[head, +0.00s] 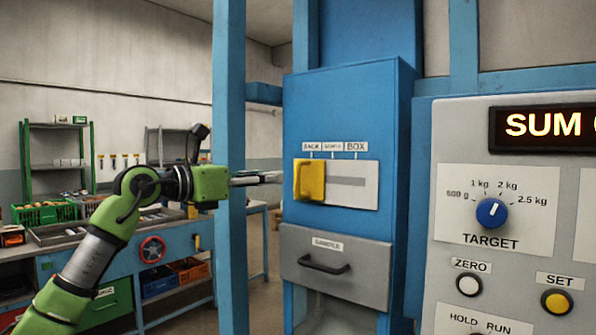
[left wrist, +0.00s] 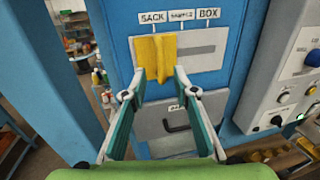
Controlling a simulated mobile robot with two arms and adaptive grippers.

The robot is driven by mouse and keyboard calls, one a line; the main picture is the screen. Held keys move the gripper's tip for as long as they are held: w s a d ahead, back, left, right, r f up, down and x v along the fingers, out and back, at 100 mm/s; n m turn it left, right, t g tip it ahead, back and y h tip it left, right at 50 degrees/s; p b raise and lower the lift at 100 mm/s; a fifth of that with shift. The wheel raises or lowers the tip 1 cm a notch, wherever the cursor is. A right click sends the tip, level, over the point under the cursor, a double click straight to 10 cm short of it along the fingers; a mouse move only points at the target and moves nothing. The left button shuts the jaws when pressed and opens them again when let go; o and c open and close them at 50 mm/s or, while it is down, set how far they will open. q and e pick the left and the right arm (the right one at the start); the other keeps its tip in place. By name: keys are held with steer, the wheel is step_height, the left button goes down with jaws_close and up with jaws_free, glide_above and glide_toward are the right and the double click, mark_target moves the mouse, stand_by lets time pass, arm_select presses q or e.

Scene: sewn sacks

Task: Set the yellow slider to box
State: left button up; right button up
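The yellow slider (head: 310,180) sits at the left end of its slot in a white plate (head: 366,190) on the blue cabinet, under the SACK label. The grey slot runs right toward the BOX label (head: 355,147). In the left wrist view the slider (left wrist: 156,58) stands upright under SACK. My left gripper (head: 277,177) is just left of the slider in the head view. In the left wrist view its fingers (left wrist: 160,76) are spread, with tips near the slider's lower left and right sides. I cannot tell whether they touch it. My right gripper is not in view.
A grey sample drawer (head: 337,267) with a black handle is below the slider. A control panel (head: 475,270) with a blue dial and buttons stands at the right. A blue post (head: 229,110) rises behind my left wrist. Workbench and crates are at the back left.

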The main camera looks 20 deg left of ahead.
mark_target(295, 175)
arm_select(q)
steer(key=p+x, duration=0.2)
steer(key=x, duration=0.6)
steer(key=shift+d+r+p, duration=0.1)
steer(key=shift+d+p, duration=0.05)
steer(key=shift+p, duration=0.15)
steer(key=shift+w+d, duration=0.3)
steer(key=shift+w, duration=0.2)
jaws_close()
